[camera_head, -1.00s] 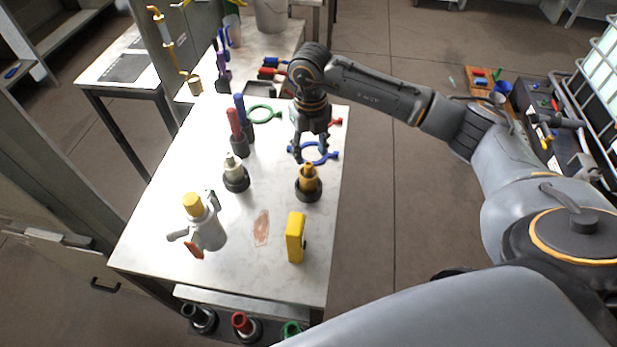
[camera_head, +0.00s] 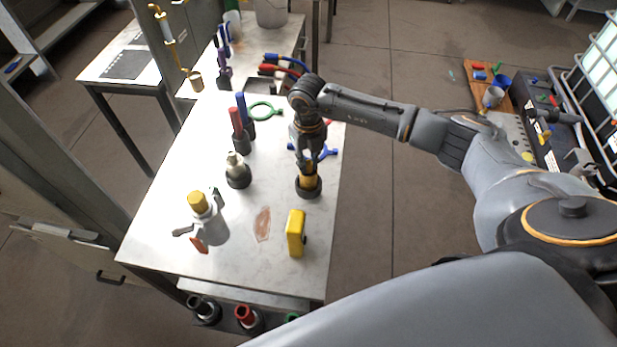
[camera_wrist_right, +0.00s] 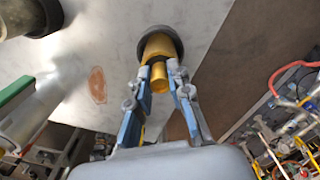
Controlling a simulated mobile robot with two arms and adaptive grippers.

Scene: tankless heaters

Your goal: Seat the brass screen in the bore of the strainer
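The brass screen (camera_head: 308,181) stands upright in a dark round holder on the right side of the white table. My right gripper (camera_head: 306,160) points down over its top. In the right wrist view, the gripper's blue-grey fingers (camera_wrist_right: 159,78) straddle the brass stem (camera_wrist_right: 158,84), with narrow gaps seeming to show, so it looks open. The grey body with a yellow-brass top (camera_head: 207,228), apparently the strainer, stands at the front left of the table. Its bore cannot be made out. My left gripper is not in view.
A cream-topped part (camera_head: 237,172) in a dark holder stands left of the brass screen. A yellow block (camera_head: 296,233) stands in front of it. Red (camera_head: 237,122) and blue upright handles and a green ring (camera_head: 266,111) lie behind. A brown patch (camera_head: 263,223) marks the bare tabletop.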

